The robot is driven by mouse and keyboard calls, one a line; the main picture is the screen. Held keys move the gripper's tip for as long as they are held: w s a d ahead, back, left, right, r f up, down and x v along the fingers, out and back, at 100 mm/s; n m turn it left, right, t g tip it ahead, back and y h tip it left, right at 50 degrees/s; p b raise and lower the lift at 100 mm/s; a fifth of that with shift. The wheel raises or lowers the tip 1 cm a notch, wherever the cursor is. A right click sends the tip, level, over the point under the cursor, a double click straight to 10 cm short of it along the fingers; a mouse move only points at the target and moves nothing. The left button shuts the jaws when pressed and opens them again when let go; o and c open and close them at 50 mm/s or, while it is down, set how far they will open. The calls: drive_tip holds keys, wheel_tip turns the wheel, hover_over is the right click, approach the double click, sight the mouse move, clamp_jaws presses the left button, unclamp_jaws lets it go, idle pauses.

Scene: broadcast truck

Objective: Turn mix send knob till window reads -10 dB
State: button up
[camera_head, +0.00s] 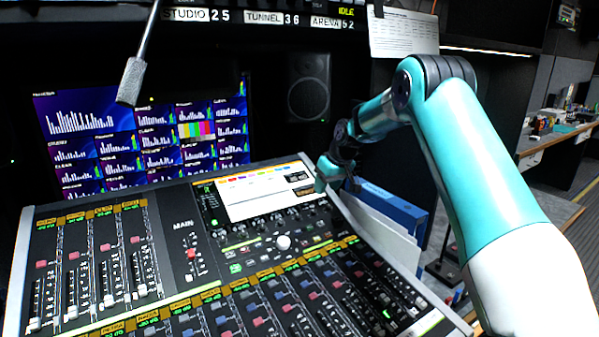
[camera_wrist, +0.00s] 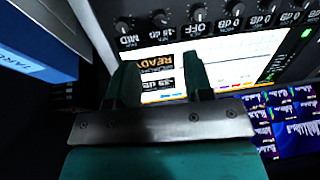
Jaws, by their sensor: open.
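A row of small dark knobs with readout windows runs below the console's screen (camera_head: 265,197). In the wrist view the picture is upside down, and the windows include one reading MID, a blurred negative dB value (camera_wrist: 161,36), one reading OFF and some reading 0 dB. Knobs there include one by the MID window (camera_wrist: 122,25) and one by the negative value (camera_wrist: 160,17). I cannot tell which is the mix send knob. My gripper (camera_wrist: 160,68) is open and empty, its fingers over the screen's corner, apart from the knobs. In the head view, my gripper (camera_head: 323,176) is at the screen's right end.
A white round knob (camera_head: 284,242) and many faders cover the console. Blue and white binders (camera_head: 390,207) stand close on its right. A monitor with bar graphs (camera_head: 150,140) is behind it. A gooseneck microphone (camera_head: 132,80) hangs at upper left.

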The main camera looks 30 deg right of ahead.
drive_tip(key=a+v, duration=0.1)
drive_tip(key=v, duration=0.6)
drive_tip(key=s+a+r+n, duration=0.1)
drive_tip(key=s+a+r, duration=0.2)
drive_tip(key=a, duration=0.4)
drive_tip(key=s+a+r+n+g+y+p, duration=0.1)
drive_tip(key=s+a+r, duration=0.1)
drive_tip(key=s+a, duration=0.4)
drive_tip(key=shift+a+r, duration=0.35)
drive_tip(key=shift+a, duration=0.7)
drive_tip(key=s+a+n+g, duration=0.1)
drive_tip(key=s+a, duration=0.4)
drive_tip(key=s, duration=0.5)
drive_tip(key=s+a+f+n+g+y, duration=0.1)
drive_tip(key=s+a, duration=0.4)
drive_tip(key=s, duration=0.5)
drive_tip(key=s+a+n+g+y, duration=0.1)
drive_tip(key=s+a, duration=0.4)
drive_tip(key=s, duration=0.5)
drive_tip(key=shift+s+f+n, duration=0.2)
drive_tip(key=shift+f+n, duration=0.1)
drive_tip(key=shift+n, duration=0.1)
drive_tip(key=shift+a, duration=0.1)
